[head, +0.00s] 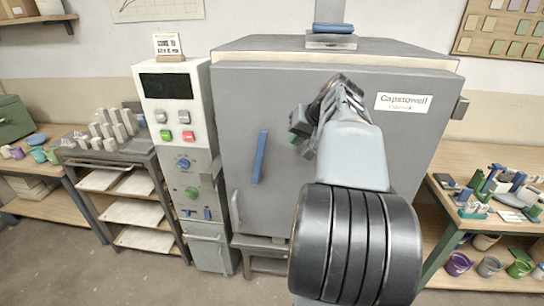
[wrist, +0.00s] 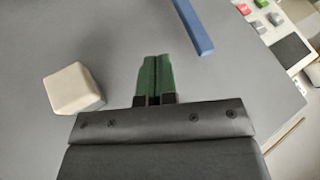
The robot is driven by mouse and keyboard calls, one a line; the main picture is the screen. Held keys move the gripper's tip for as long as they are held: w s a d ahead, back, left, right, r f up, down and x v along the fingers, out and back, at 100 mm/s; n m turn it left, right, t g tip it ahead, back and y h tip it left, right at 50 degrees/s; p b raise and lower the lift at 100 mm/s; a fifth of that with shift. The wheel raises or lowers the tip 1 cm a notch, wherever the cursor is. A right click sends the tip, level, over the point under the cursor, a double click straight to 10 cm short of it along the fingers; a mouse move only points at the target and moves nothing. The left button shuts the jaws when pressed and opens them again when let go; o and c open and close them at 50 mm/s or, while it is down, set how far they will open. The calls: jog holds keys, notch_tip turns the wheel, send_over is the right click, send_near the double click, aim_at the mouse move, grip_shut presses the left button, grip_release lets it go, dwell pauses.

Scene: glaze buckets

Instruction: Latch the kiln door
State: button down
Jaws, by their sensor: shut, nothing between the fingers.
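The grey kiln (head: 340,45) stands in the middle of the head view. Its grey door (head: 235,110) faces me and looks shut or nearly so; a pale strip shows along its top edge. A blue bar handle (head: 259,157) is on the door's left part, tilted slightly. It also shows at the top of the wrist view (wrist: 193,25). My gripper (head: 297,137) is in front of the door, right of the handle and apart from it. In the wrist view its green fingers (wrist: 154,78) are together and empty. I cannot make out a latch for certain.
A pale block-like knob (wrist: 74,88) lies left of my fingers in the wrist view. A control cabinet (head: 180,125) stands left of the kiln. A grey bracket (head: 461,107) juts from the door's right edge. Cluttered benches (head: 487,152) flank both sides.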

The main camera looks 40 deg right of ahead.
aim_at(259, 159)
jog(key=shift+s+d+r, duration=0.1)
jog(key=shift+s+d, duration=0.1)
jog(key=shift+d, duration=0.8)
jog(key=p+x, duration=0.1)
jog(key=x, duration=0.9)
jog(key=shift+w, duration=0.2)
jog(key=shift+w+a+r+p, duration=0.35)
jog(key=shift+w+a+p, duration=0.15)
jog(key=shift+w+a, duration=0.8)
jog(key=shift+a, duration=0.15)
jog(key=shift+r, duration=0.1)
